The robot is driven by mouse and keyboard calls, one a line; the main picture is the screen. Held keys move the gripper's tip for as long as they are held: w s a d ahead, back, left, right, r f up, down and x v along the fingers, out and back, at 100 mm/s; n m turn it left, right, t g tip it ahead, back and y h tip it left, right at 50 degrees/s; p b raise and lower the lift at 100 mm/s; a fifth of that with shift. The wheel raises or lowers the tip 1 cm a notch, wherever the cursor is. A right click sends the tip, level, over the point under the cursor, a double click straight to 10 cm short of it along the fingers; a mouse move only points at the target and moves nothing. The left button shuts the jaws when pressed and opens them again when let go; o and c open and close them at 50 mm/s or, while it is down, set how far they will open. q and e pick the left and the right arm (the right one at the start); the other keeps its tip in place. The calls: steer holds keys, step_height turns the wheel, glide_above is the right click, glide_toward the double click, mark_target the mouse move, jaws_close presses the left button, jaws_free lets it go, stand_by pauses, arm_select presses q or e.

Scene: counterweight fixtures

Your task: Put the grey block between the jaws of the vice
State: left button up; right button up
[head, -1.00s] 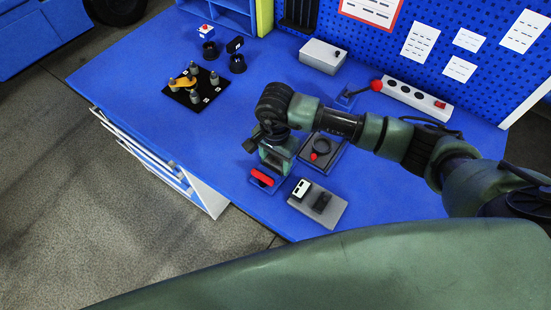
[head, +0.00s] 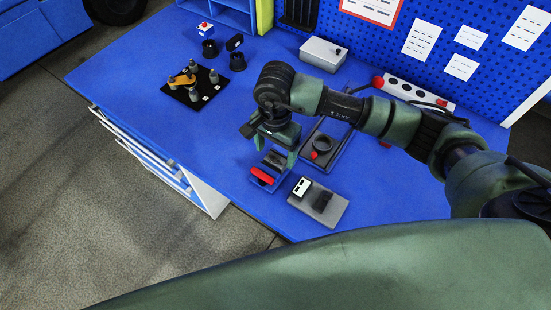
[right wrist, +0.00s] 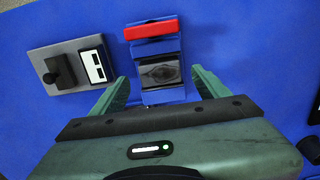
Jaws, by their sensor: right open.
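The vice, with a red bar (head: 262,176) at its front, stands near the front edge of the blue bench. In the right wrist view the red bar (right wrist: 151,29) lies at the top of the vice. A dark grey block-like piece (right wrist: 160,73) appears to sit between the jaws; its edges are hard to tell from the vice. My right gripper (head: 275,150) is just above and behind the vice. In the right wrist view its green fingers (right wrist: 160,85) are spread wide, one on each side of the vice, with nothing gripped. My left gripper is not in view.
A grey plate (head: 333,215) with a white switch and black knob lies just right of the vice. A dark tray (head: 337,143) with a ring and red knob is behind it. A black peg board (head: 181,97) stands far left. The bench's left middle is clear.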

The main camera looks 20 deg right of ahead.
mark_target(275, 160)
step_height(275, 160, up, 8)
steer(key=b, duration=0.1)
steer(key=shift+b, duration=0.3)
steer(key=shift+f, duration=0.1)
